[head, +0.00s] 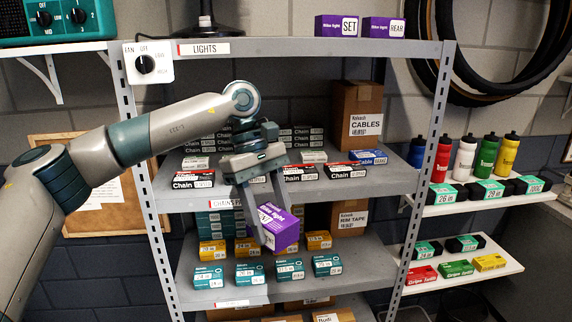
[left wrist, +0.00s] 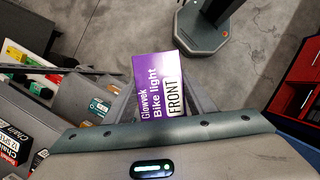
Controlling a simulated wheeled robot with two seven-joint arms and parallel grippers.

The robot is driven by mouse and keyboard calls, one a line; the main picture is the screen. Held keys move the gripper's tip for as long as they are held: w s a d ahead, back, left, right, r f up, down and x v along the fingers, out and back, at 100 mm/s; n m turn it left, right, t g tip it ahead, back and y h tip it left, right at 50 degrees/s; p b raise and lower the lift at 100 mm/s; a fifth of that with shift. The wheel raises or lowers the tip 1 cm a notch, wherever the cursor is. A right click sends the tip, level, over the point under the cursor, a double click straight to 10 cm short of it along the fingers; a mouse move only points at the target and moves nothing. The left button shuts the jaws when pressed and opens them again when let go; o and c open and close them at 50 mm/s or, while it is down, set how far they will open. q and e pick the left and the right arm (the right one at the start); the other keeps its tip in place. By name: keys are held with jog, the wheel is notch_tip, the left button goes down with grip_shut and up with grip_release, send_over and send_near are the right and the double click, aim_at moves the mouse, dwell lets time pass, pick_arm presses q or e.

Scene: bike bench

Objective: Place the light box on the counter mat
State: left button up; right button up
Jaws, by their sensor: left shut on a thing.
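The light box (head: 283,228) is purple with a white label and is tilted in my left gripper, in front of the shelf unit. My left gripper (head: 266,236) is shut on it, with grey fingers along its sides. In the left wrist view the light box (left wrist: 152,78) reads "Bike light FRONT" and sits between the fingers, with grey floor behind it. I cannot make out the counter mat in either view. My right gripper is not in view.
The metal shelf unit (head: 428,120) holds chain boxes (head: 347,171), teal boxes (head: 327,265) and cartons. Two purple light boxes (head: 336,26) (head: 383,27) stand on top. Side shelves with bottles (head: 465,157) are at right. The left wrist view shows a red cabinet (left wrist: 300,85).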

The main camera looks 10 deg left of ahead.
pick_arm(q)
jog(key=s+a+f+m+y+b, duration=0.1)
jog(key=s+f, duration=0.5)
jog(key=f, duration=0.7)
jog(key=s+a+f+m+g+y+b, duration=0.1)
jog(key=s+a+f+m+b, duration=0.2)
jog(key=f, duration=1)
jog(key=s+a+f+m+y+b, duration=0.1)
jog(key=s+a+f+m, duration=0.3)
jog(key=s+f, duration=0.6)
notch_tip(320, 180, down, 4)
jog(key=m+b, duration=0.1)
jog(key=m, duration=0.1)
jog(key=shift+m+g+y+b, duration=0.3)
jog(key=shift+m+g, duration=0.1)
jog(key=shift+a+r, duration=0.1)
jog(key=shift+w, duration=0.1)
